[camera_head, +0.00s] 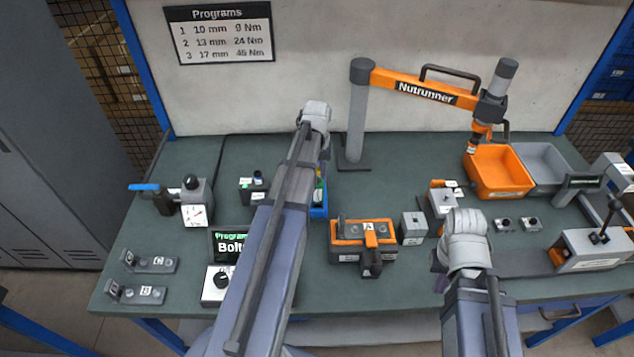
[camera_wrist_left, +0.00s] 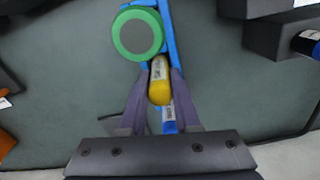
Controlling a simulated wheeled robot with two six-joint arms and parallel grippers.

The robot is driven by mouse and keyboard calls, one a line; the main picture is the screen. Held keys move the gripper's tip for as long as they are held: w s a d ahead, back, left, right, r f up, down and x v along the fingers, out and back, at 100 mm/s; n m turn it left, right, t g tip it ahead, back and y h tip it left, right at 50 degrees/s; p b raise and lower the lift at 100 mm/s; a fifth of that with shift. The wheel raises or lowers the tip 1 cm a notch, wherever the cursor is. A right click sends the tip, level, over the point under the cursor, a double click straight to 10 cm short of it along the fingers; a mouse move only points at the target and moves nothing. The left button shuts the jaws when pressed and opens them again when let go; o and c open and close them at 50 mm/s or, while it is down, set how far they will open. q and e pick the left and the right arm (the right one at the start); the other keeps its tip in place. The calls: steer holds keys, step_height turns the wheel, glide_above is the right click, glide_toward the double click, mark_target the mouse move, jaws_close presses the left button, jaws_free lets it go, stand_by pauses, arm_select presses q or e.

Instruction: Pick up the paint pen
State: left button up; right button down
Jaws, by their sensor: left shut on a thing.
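The paint pen (camera_wrist_left: 160,92) is a yellow, round-ended stick with a pale label, seen in the left wrist view. My left gripper (camera_wrist_left: 160,78) is shut on it, one finger on each side. The pen is over or in a narrow blue tray (camera_wrist_left: 170,20).
A green ring-shaped thing (camera_wrist_left: 138,34) touches the tray. A dark holder (camera_wrist_left: 275,40) with a blue-capped item stands to its right. On the bench are an orange fixture (camera_head: 345,256), the Nutrunner arm (camera_head: 415,88) and an orange bin (camera_head: 500,172). Bare bench shows at the back left.

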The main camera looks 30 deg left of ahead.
arm_select(q)
jaws_close()
